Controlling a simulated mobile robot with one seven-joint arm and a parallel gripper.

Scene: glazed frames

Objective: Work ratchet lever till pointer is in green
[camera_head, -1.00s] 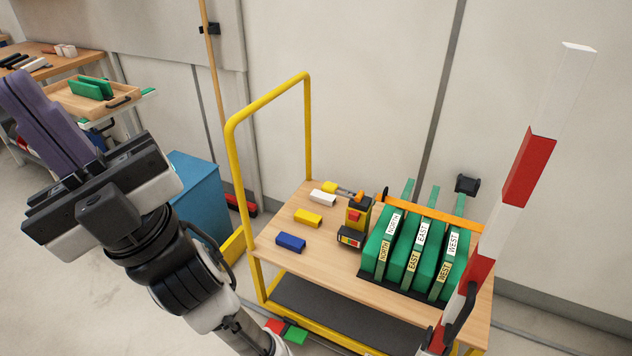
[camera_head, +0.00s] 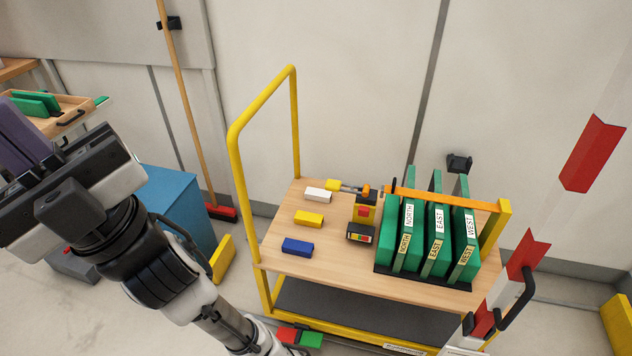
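A yellow and black ratchet (camera_head: 365,210) stands on the cart top, left of the green panels. Its lever (camera_head: 346,187) has a yellow grip and points left, roughly level. A small gauge (camera_head: 360,234) with coloured bands sits low on the ratchet's front; its pointer is too small to read. An orange strap (camera_head: 440,198) runs from the ratchet across the upright green panels (camera_head: 408,238), labelled NORTH, EAST and WEST. My gripper (camera_head: 22,142), with purple fingers, is at the far left, well away from the ratchet. Its fingertips are partly cut off, and the finger gap cannot be judged.
White (camera_head: 318,195), yellow (camera_head: 308,219) and blue (camera_head: 297,247) blocks lie on the wooden cart top (camera_head: 335,270). The cart's yellow rail (camera_head: 237,170) rises on its left. A red and white barrier (camera_head: 525,255) stands at right. A blue cabinet (camera_head: 175,195) is behind my arm.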

